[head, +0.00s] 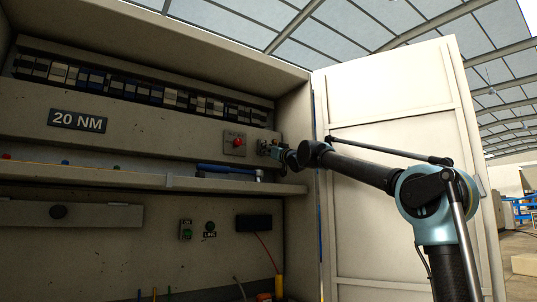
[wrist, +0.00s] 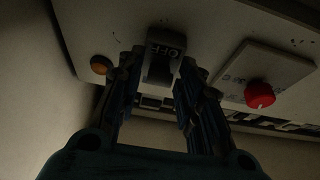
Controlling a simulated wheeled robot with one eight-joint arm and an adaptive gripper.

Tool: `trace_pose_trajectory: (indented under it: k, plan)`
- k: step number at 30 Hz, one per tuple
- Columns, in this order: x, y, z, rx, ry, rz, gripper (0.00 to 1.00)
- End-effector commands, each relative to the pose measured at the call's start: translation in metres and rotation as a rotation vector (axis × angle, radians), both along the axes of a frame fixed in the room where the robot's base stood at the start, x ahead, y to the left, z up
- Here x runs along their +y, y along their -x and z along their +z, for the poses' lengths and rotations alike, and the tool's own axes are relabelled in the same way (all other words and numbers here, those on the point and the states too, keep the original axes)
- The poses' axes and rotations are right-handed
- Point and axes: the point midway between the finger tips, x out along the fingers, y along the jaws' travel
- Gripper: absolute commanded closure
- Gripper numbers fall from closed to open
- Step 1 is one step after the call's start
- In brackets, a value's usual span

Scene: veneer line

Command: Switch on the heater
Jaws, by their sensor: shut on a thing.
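A dark switch (wrist: 163,70) marked OFF stands on the pale panel face in the wrist view. An amber round lamp (wrist: 99,65) sits beside it. My gripper (wrist: 160,72) has one finger on each side of the switch and is shut on it. In the head view my gripper (head: 270,149) reaches the right end of the cabinet's upper panel and hides most of the switch. The lamp looks unlit. No heater label is readable.
A red knob (head: 237,143) on a square plate is left of my gripper; it also shows in the wrist view (wrist: 259,94). A shelf (head: 130,178) with a blue-handled tool (head: 228,170) runs below. The open white door (head: 390,100) stands to the right.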

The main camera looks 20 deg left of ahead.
Motion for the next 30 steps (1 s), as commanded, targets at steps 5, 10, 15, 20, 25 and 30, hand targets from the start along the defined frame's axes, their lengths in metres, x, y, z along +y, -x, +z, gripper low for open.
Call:
trace_pose_trajectory:
  k: [5, 10, 15, 20, 25, 30]
  plan:
    - [-0.001, -0.001, 0.002, 0.023, 0.027, 0.0, 0.9]
    - [-0.002, -0.001, 0.005, 0.074, 0.087, 0.001, 0.9]
    - [-0.002, -0.001, 0.008, 0.115, 0.135, 0.002, 0.9]
    - [-0.002, 0.0, 0.01, 0.146, 0.171, 0.002, 0.9]
    - [-0.002, 0.0, 0.012, 0.174, 0.204, 0.003, 0.91]
    - [-0.002, 0.0, 0.013, 0.198, 0.233, 0.003, 0.91]
